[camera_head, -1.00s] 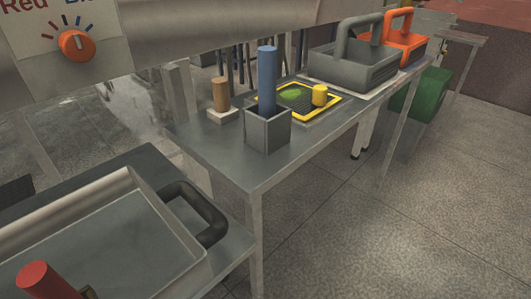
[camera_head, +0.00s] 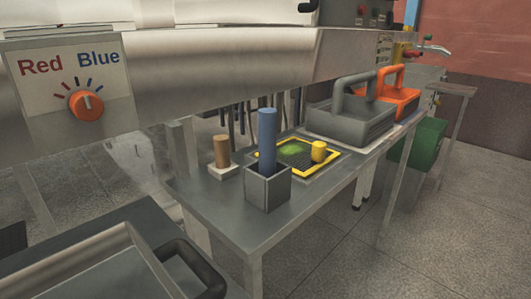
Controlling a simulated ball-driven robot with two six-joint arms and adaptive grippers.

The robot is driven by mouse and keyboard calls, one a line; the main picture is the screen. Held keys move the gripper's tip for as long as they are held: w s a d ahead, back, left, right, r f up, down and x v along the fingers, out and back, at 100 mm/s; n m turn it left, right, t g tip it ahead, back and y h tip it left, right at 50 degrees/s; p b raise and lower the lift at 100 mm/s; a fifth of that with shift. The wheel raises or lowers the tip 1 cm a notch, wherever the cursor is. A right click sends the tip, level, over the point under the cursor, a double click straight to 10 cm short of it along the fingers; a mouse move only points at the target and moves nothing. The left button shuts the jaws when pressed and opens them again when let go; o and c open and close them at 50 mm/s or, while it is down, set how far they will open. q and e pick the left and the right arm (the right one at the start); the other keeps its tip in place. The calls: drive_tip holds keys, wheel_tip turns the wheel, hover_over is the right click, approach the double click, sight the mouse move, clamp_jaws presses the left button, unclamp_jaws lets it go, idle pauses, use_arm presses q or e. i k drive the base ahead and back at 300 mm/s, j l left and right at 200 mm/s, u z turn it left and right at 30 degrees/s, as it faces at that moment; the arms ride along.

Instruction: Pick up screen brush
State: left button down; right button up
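No thing in view is labelled as the screen brush, and I cannot tell for sure which it is. A small brush-like piece with a brown upright handle (camera_head: 221,152) and a pale base stands on the metal table (camera_head: 240,228). A blue cylindrical handle (camera_head: 267,138) stands upright in an open grey square box (camera_head: 268,190) near the table's front edge; its lower end is hidden inside. Behind it lies a yellow-framed dark screen (camera_head: 326,169) with green powder (camera_head: 294,150) and a short yellow cylinder (camera_head: 318,151) on it. Neither of my grippers shows.
A grey handled case (camera_head: 350,124) and an orange one (camera_head: 400,102) stand farther along the table. A metal tray with a black handle (camera_head: 195,265) is at lower left. A machine with a Red/Blue dial (camera_head: 86,106) overhangs the left.

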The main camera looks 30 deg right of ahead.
sight(267, 117)
drive_tip(key=k+l+u, duration=1)
drive_tip(key=l, duration=0.1)
